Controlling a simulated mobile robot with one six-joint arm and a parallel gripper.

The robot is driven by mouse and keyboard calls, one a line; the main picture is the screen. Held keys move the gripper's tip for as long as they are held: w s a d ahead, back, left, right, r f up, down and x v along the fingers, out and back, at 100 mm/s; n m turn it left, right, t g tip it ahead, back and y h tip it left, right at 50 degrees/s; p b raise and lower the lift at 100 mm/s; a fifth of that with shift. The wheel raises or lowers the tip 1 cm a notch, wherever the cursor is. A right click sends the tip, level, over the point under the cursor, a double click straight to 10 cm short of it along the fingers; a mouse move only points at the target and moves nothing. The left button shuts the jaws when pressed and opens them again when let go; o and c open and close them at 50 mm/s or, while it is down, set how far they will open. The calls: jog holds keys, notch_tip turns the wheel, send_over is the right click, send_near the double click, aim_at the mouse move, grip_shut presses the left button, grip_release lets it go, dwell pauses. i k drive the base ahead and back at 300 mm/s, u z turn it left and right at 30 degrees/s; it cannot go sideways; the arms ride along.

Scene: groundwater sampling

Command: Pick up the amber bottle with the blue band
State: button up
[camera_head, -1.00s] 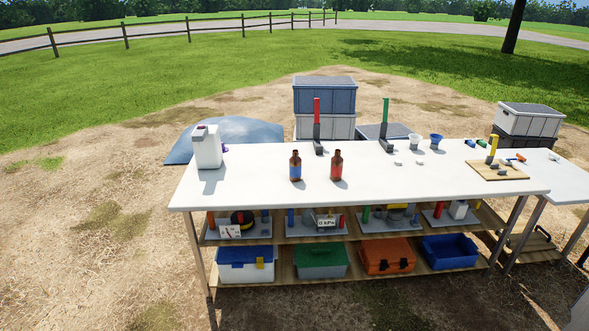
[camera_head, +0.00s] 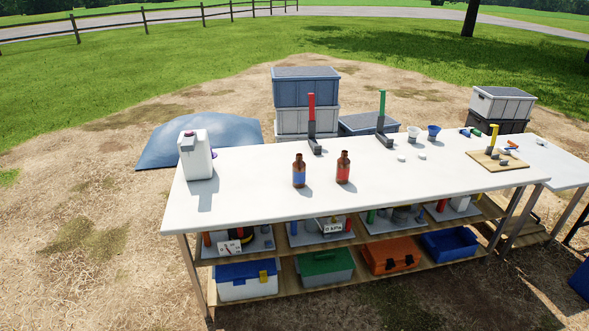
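The amber bottle with the blue band (camera_head: 299,174) stands upright on the white table (camera_head: 260,195), left of the table's middle. A second amber bottle, with a red band (camera_head: 343,169), stands upright a short way to its right. The two bottles are apart, with bare tabletop between them. My gripper is not in view, and nothing touches either bottle.
A white jug (camera_head: 196,157) stands at the table's left end. Upright red (camera_head: 312,116) and green (camera_head: 382,108) handled stands are behind the bottles. White and blue cups (camera_head: 433,132) are at the right. The tabletop in front of the bottles is clear.

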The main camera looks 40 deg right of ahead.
aim_at(299, 167)
jog(key=i, duration=1.1)
jog(key=u, duration=0.4)
